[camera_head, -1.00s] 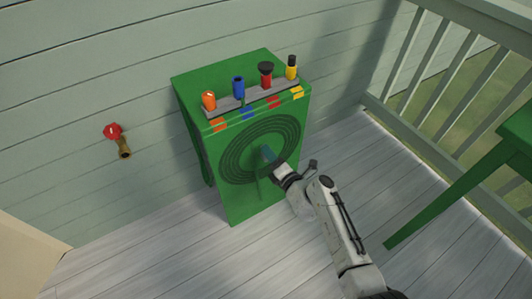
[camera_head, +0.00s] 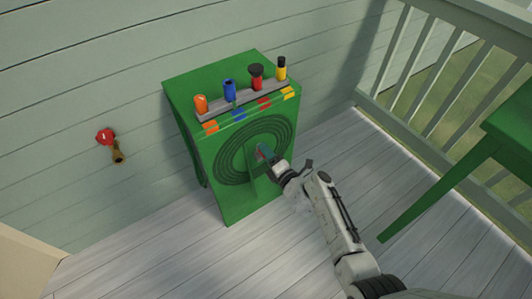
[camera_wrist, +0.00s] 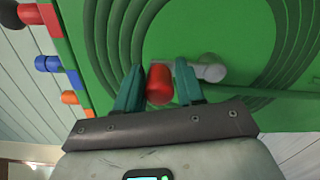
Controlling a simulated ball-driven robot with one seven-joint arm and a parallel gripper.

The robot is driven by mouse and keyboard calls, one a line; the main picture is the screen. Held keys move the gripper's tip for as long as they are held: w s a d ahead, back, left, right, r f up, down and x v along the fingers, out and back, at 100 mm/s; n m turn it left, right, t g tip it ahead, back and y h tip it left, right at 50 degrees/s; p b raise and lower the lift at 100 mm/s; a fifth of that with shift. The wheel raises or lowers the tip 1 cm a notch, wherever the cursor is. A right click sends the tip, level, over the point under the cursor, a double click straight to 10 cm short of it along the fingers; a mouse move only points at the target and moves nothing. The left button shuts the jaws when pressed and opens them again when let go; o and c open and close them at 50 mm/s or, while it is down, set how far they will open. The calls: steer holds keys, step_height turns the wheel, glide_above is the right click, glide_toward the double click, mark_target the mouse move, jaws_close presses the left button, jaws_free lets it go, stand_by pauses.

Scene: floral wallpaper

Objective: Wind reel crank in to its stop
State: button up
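The reel is the set of dark green rings (camera_head: 225,160) on the front of a green box (camera_head: 215,205). A grey round part (camera_wrist: 212,73) shows beside the right finger in the wrist view. A green bar (camera_wrist: 255,94) runs right from there.
Orange (camera_head: 201,104), blue (camera_head: 229,90), red (camera_head: 256,77) and yellow (camera_head: 281,68) fittings stand in a rack on the box. A red-handled tap (camera_head: 105,136) is on the wall. A green table (camera_head: 508,135) stands right. The deck in front is free.

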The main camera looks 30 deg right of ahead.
steer(key=o, duration=0.3)
steer(key=s+p, duration=0.2)
steer(key=s, duration=0.8)
steer(key=shift+s, duration=0.4)
